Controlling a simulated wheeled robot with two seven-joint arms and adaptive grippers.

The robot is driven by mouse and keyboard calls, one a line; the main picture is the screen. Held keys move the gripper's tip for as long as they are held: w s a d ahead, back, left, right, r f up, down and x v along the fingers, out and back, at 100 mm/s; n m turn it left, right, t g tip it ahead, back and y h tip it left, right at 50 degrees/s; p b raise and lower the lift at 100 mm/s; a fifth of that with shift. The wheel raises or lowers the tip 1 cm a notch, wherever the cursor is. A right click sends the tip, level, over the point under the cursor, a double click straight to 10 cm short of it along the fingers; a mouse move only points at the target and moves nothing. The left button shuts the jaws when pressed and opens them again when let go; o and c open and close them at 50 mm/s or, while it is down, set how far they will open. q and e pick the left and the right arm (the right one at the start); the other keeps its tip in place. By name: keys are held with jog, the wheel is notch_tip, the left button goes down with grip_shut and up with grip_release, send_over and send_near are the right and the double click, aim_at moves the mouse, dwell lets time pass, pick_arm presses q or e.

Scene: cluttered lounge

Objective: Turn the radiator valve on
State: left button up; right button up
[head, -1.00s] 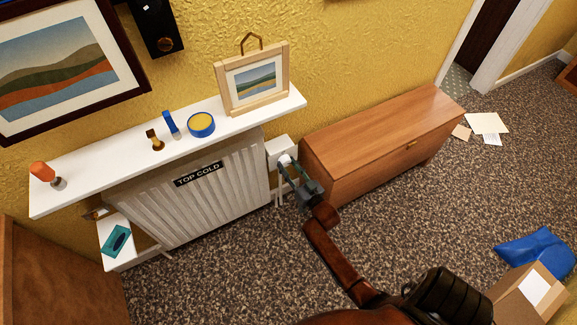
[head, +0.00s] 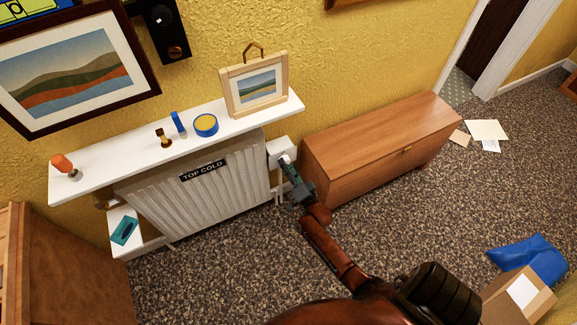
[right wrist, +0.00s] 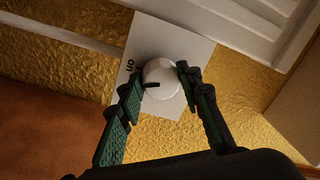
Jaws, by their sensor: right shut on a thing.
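The radiator (head: 200,185) stands against the yellow wall under a white shelf and bears a "TOP COLD" label. The radiator valve is a round white knob (right wrist: 161,77) with a dark mark, on a white plate (right wrist: 188,48) lettered "on" in the right wrist view. In the head view the plate (head: 279,146) is at the radiator's right end. My right gripper (right wrist: 156,82) has one finger on each side of the knob and is shut on it; the head view also shows this gripper (head: 290,172), which hides part of the knob. My left gripper is not in view.
A wooden chest (head: 380,150) stands close to the right of the valve. The shelf (head: 110,172) above holds a picture frame (head: 256,85), a round tin (head: 205,125) and small items. Carpet (head: 225,260) in front of the radiator is clear.

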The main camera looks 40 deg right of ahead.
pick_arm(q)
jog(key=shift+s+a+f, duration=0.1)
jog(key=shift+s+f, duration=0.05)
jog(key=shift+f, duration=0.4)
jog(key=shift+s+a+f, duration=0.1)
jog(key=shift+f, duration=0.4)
pick_arm(e)
jog(key=shift+m, duration=2.4)
pick_arm(q)
jog(key=shift+p, duration=0.3)
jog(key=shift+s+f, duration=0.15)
pick_arm(e)
jog(key=o, duration=1.2)
jog(key=shift+c, duration=0.2)
jog(key=v, duration=1.2)
jog(key=shift+a, duration=0.2)
